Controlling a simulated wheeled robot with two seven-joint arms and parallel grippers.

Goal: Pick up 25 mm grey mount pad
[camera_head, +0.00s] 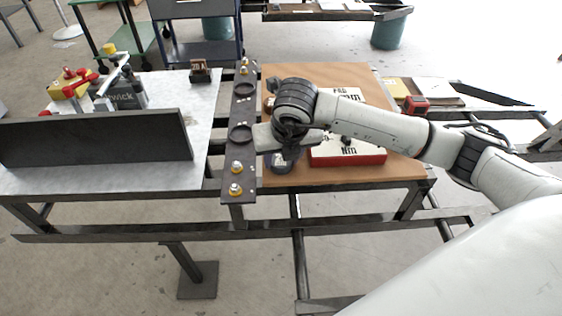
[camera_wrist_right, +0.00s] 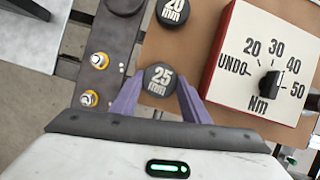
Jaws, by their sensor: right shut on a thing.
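The 25 mm pad (camera_wrist_right: 160,79) is a dark grey disc with white lettering, "25 mm", on its top. In the right wrist view it sits between the purple fingers of my right gripper (camera_wrist_right: 159,91), which is shut on it. In the head view the right gripper (camera_head: 283,156) is over the left part of the brown board, beside the dark rail. There the pad is largely hidden by the hand. I cannot tell whether the pad touches the board. My left gripper is not in view.
A dark 20 mm pad (camera_wrist_right: 174,10) lies beyond the held one. A red-sided box with an Nm dial (camera_wrist_right: 262,66) stands to the right. The dark rail (camera_head: 238,170) carries yellow-based bolts and round seats. A grey upright plate (camera_head: 95,138) stands on the left table.

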